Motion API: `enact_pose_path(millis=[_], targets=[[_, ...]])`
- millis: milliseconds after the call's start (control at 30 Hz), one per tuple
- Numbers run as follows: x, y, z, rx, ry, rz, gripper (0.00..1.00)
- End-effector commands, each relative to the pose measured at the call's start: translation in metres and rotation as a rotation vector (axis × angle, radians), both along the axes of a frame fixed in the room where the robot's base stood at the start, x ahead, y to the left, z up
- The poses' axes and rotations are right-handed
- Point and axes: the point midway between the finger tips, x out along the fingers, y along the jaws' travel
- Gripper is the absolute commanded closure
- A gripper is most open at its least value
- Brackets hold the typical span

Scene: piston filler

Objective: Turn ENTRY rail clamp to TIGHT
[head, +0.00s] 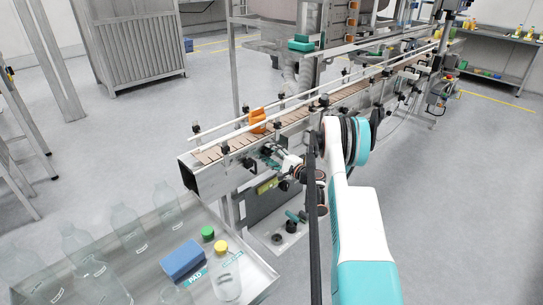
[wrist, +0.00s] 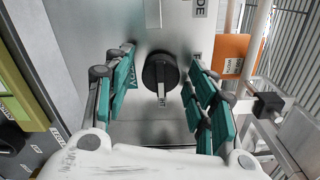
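A round black knob (wrist: 160,76) with a pale-marked grip bar sits on a grey panel (wrist: 135,25) in the wrist view. My gripper (wrist: 161,88) is open, with teal finger pads on either side of the knob and gaps to both. In the head view my gripper (head: 270,160) is at the near side of the conveyor's front end, and the knob cannot be made out. A label ending in "IDE" is above the knob; another label is partly covered by the right finger.
An orange labelled part (wrist: 232,56) and a black clamp block (wrist: 268,104) on a rail are close to the right finger. The conveyor (head: 215,153) runs to the back right. A steel tray (head: 262,272) with bottles and a blue pad (head: 183,260) stands in front. Floor at right is clear.

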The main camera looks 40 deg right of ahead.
Motion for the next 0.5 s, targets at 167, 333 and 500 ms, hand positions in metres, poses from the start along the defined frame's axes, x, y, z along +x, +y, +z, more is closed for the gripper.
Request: enact_pose_path(millis=[167,333,500], targets=[[0.0,0.001,0.0,0.0,0.0,0.001,0.48],[-0.004,0.0,0.001,0.0,0.0,0.001,0.48],[-0.027,-0.004,0.001,0.0,-0.001,-0.001,0.48]])
